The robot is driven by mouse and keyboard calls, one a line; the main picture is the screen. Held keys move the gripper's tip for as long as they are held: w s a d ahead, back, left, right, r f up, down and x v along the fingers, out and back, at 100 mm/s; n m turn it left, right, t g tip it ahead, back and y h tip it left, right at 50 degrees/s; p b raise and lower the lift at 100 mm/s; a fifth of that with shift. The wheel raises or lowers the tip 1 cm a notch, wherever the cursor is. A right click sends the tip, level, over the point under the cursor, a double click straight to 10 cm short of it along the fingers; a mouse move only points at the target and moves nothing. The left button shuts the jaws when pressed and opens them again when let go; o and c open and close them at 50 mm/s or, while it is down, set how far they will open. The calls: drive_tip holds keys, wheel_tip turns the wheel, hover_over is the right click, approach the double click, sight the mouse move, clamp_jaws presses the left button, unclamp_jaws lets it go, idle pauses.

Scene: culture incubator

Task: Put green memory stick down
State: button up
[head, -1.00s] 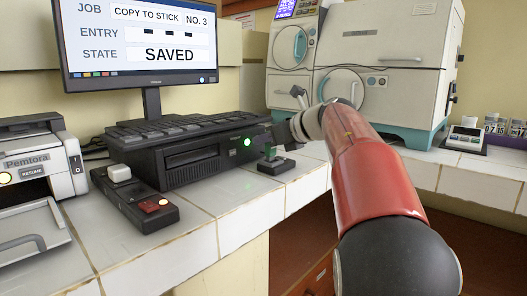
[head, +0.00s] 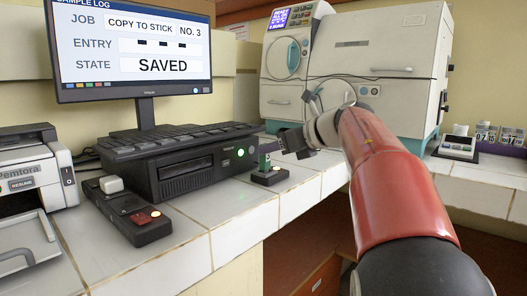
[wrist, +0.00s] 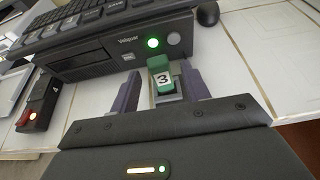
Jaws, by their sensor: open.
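The green memory stick (head: 264,161) stands upright in a small dark holder (head: 271,177) on the tiled counter, just right of the black computer unit. In the wrist view the stick (wrist: 160,66) shows a white label with a 3, and the dark holder is below it. My gripper (head: 292,141) is just right of the stick in the head view. In the wrist view the open fingers (wrist: 159,84) lie on either side of the stick's lower part and holder, with gaps between.
The black unit (head: 190,170) with a keyboard on top and a lit green lamp is close to the stick. A switch box (head: 135,212) stands in front. A monitor (head: 140,50) reads SAVED. A large incubator (head: 375,75) is behind. The counter's front edge is near.

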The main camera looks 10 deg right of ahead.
drive_tip(key=v, duration=0.6)
drive_tip(key=shift+s, duration=0.2)
drive_tip(key=shift+d+r, duration=0.1)
drive_tip(key=shift+r, duration=0.05)
drive_tip(key=s+d+r+m+t+h, duration=0.3)
drive_tip(key=r+m+t, duration=0.5)
drive_tip(key=m, duration=0.9)
drive_tip(key=s+f+m+g+h, duration=0.35)
drive_tip(key=s+f+m, duration=0.25)
drive_tip(key=f+m, duration=0.45)
drive_tip(key=s+f+m+g+h, duration=0.3)
drive_tip(key=s+f+m+h, duration=0.25)
drive_tip(key=f+m, duration=0.55)
drive_tip(key=s+a+f+m+g+y, duration=0.2)
drive_tip(key=s+a+f+g, duration=0.1)
drive_tip(key=s+f, duration=0.4)
drive_tip(key=s+a+f+m+g+y, duration=0.2)
drive_tip(key=s+a+f+g, duration=0.2)
drive_tip(key=f, duration=0.5)
drive_tip(key=s+a, duration=0.2)
drive_tip(key=s, duration=0.1)
drive_tip(key=shift+s+a+f+m, duration=0.2)
drive_tip(key=shift+a+f+m, duration=0.1)
drive_tip(key=shift+m, duration=0.05)
